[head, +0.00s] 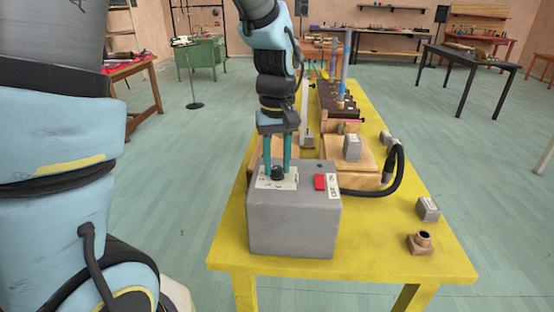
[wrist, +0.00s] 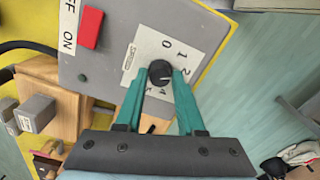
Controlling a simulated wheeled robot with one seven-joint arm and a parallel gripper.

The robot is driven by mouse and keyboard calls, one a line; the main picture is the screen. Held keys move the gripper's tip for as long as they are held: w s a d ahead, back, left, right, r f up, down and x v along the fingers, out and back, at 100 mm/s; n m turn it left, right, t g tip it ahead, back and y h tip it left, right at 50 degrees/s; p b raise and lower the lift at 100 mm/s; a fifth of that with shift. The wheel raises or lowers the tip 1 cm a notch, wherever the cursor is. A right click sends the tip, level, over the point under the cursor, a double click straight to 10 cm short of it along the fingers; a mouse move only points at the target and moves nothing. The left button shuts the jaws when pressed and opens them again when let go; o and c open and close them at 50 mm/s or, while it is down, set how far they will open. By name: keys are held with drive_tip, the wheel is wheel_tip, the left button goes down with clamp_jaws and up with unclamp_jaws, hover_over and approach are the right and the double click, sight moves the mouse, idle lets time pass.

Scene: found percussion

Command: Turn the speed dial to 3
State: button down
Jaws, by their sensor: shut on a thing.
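The speed dial is a small black knob (head: 278,174) on a white numbered plate (head: 264,184) on top of a grey box (head: 294,226). In the wrist view the knob (wrist: 160,71) sits among printed numbers, with 0, 1 and 2 legible beyond it and others partly covered by the fingers. I cannot tell surely which number its pointer faces. My gripper (head: 278,168) points down at the plate, its teal fingers shut on the knob from both sides. In the wrist view the fingers of my gripper (wrist: 161,80) touch the knob's sides.
A red switch (head: 320,182) with an OFF/ON label is right of the dial. The box stands on a yellow table (head: 375,245). A black hose (head: 398,170), a small grey block (head: 428,209) and a brown fitting (head: 420,243) lie to the right. Wooden blocks stand behind.

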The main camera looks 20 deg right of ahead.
sight(277, 168)
drive_tip(key=m+p, duration=0.1)
drive_tip(key=m, duration=0.3)
drive_tip(key=shift+m, duration=0.3)
drive_tip(key=m+p, duration=0.1)
drive_tip(key=m, duration=0.3)
drive_tip(key=shift+m, duration=0.3)
drive_tip(key=c, duration=0.5)
unclamp_jaws()
wheel_tip(277, 168, up, 11)
drive_tip(key=shift+f+b, duration=0.1)
drive_tip(key=shift+b, duration=0.35)
